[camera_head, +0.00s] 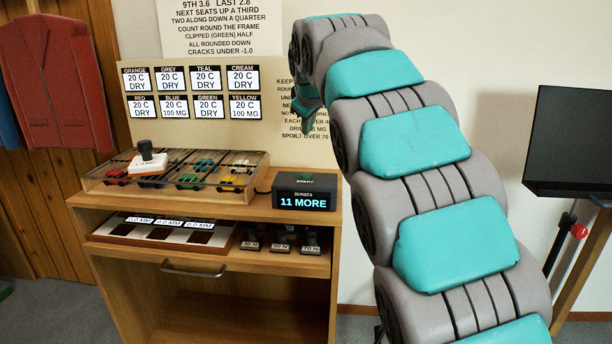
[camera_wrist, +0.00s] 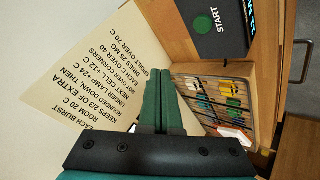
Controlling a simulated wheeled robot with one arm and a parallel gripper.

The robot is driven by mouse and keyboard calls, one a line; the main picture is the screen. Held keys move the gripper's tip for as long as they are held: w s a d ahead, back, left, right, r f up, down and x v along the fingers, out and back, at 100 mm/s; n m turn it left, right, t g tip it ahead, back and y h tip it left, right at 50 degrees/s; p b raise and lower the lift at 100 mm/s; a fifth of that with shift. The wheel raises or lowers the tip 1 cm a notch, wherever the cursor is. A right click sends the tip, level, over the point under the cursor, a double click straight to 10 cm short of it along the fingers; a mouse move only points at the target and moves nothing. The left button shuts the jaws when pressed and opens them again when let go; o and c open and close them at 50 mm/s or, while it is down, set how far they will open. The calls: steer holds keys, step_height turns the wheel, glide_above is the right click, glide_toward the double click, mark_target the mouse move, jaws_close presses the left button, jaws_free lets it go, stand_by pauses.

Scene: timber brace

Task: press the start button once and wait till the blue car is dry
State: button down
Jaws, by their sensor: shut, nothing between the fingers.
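The start button is a green disc (camera_wrist: 202,24) on a dark box, with the word START beside it. In the head view the box (camera_head: 303,196) stands at the right end of the cabinet top and its display reads "BURSTS 11 MORE". My gripper (camera_head: 305,128) is above the box in the head view, partly hidden by my arm. In the wrist view my gripper (camera_wrist: 165,78) has its green fingers together and empty, apart from the button. The blue card (camera_head: 174,106) reads 20 C, 100 MG.
Knobbed blocks (camera_head: 282,241) stand in the shelf below. A dark screen (camera_head: 570,140) is at the right. Wall notices hang behind.

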mark_target(308, 176)
steer(key=shift+f+b, duration=2.25)
steer(key=shift+f, duration=2.05)
steer(key=shift+f, duration=0.35)
steer(key=shift+f+b, duration=0.45)
steer(key=shift+b, duration=0.05)
steer(key=shift+r, duration=0.15)
steer(key=shift+r+p, duration=0.45)
steer(key=shift+r, duration=0.25)
steer(key=shift+r+p, duration=1.35)
steer(key=shift+r, duration=1.25)
